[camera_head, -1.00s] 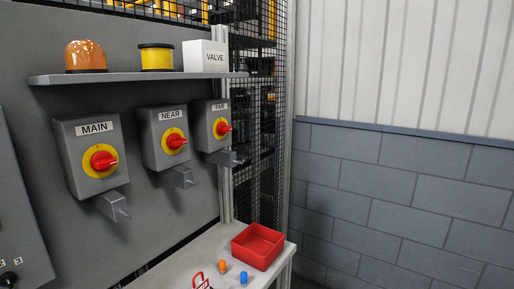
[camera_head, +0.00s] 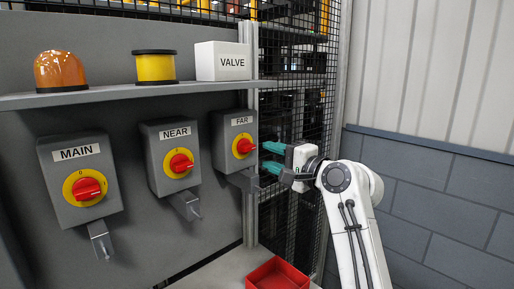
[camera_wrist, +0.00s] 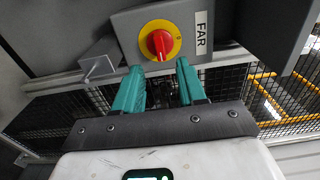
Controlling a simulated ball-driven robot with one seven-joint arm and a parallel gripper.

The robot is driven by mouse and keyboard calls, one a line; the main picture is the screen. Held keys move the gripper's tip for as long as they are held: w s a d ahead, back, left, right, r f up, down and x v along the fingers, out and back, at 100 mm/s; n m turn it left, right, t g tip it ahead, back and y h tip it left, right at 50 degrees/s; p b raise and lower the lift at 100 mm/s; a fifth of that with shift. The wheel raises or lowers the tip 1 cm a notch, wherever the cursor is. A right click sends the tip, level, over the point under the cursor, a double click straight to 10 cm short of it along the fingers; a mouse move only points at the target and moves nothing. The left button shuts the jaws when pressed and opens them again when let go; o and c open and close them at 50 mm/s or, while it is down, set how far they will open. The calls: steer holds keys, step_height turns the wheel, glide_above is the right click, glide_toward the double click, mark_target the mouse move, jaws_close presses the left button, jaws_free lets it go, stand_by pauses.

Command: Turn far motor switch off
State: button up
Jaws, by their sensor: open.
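The FAR switch box (camera_head: 226,143) is grey, with a red knob (camera_head: 244,146) on a yellow disc, on the panel right of the NEAR and MAIN boxes. In the wrist view the same red knob (camera_wrist: 160,43) lies just ahead of my fingertips, with the FAR label beside it. My gripper (camera_head: 268,157) has two teal fingers, open and empty, just right of the knob. In the wrist view the open gripper (camera_wrist: 160,75) has its fingertips at the disc's lower edge, one on each side. I cannot tell whether a fingertip touches the box.
The NEAR box (camera_head: 164,136) and MAIN box (camera_head: 56,153) hang to the left. A shelf (camera_head: 110,97) above holds an orange beacon (camera_head: 61,70), a yellow cylinder (camera_head: 155,67) and a VALVE box (camera_head: 223,62). A metal bracket (camera_head: 245,181) juts below the FAR box. A red tray (camera_head: 278,273) stands below.

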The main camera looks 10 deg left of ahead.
mark_target(251, 150)
steer(key=p+x, duration=0.1)
steer(key=x, duration=0.5)
steer(key=shift+w+a, duration=0.1)
steer(key=shift+a, duration=0.2)
steer(key=shift+c, duration=0.4)
jaws_close()
steer(key=shift+f, duration=0.1)
